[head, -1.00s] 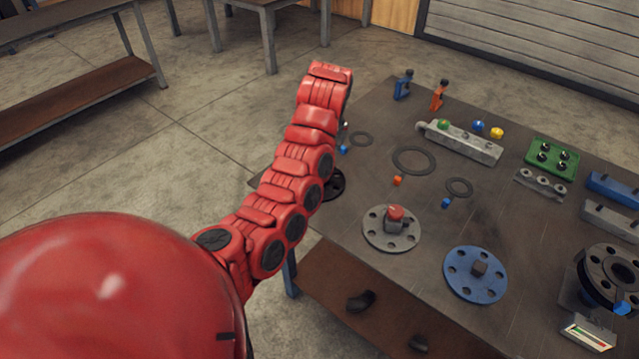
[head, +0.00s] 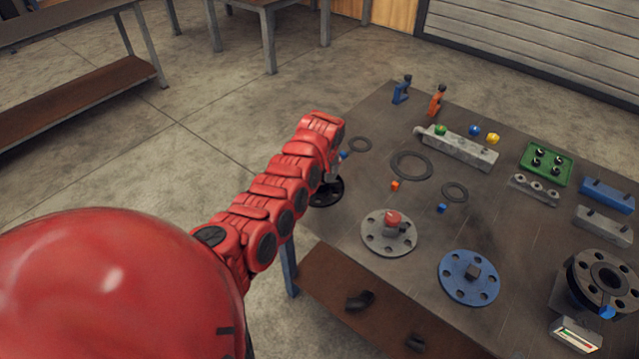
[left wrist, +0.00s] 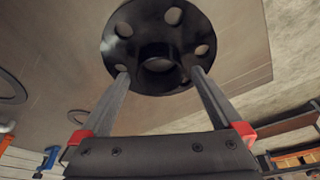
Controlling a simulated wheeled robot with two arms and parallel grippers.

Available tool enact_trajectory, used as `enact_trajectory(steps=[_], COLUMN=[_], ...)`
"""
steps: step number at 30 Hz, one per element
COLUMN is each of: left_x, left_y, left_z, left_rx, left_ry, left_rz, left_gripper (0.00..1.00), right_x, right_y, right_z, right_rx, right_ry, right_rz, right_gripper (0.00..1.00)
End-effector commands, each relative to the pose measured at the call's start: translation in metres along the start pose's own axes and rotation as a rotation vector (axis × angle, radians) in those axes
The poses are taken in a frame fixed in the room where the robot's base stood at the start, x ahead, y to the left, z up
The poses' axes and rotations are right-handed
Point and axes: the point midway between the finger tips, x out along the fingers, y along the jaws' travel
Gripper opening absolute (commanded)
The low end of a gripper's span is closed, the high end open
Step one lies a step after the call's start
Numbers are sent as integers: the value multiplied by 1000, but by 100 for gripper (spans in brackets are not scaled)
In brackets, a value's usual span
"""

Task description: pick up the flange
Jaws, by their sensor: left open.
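A black flange (head: 326,192) with bolt holes and a central hub lies near the table's left edge in the head view, partly hidden by my left arm. In the left wrist view the black flange (left wrist: 150,28) fills the top middle, its hub facing the camera. My left gripper (left wrist: 161,73) is open; its fingertips overlap the flange's near rim on both sides of the hub in that view. I cannot tell whether they touch it. In the head view my left gripper (head: 332,172) is just above the flange, mostly hidden by the arm. My right gripper is not in view.
A grey flange (head: 374,238) and a blue flange (head: 455,288) lie to the right. A black flanged pipe piece (head: 590,262) stands at the right edge. Rings (head: 411,151), small colored parts and a green tray (head: 546,164) lie behind. Floor is clear left of the table.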

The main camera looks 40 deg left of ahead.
Motion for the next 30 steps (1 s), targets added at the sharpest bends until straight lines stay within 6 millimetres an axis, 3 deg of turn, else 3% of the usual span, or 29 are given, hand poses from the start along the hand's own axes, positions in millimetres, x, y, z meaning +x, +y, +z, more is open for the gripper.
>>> enact_trajectory(steps=[6, 15, 30], left_x=[16, 18, 18], left_y=[0, 0, 0], left_z=[0, 1, 1], left_rx=[0, -1, -1], left_ry=[0, -1, -1], left_rz=[-1, 1, 1], left_gripper=[100, 98, 8], right_x=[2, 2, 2], right_y=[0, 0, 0], right_z=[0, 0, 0], right_rx=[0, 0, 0], right_ry=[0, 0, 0], right_rz=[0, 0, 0], right_gripper=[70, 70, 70])
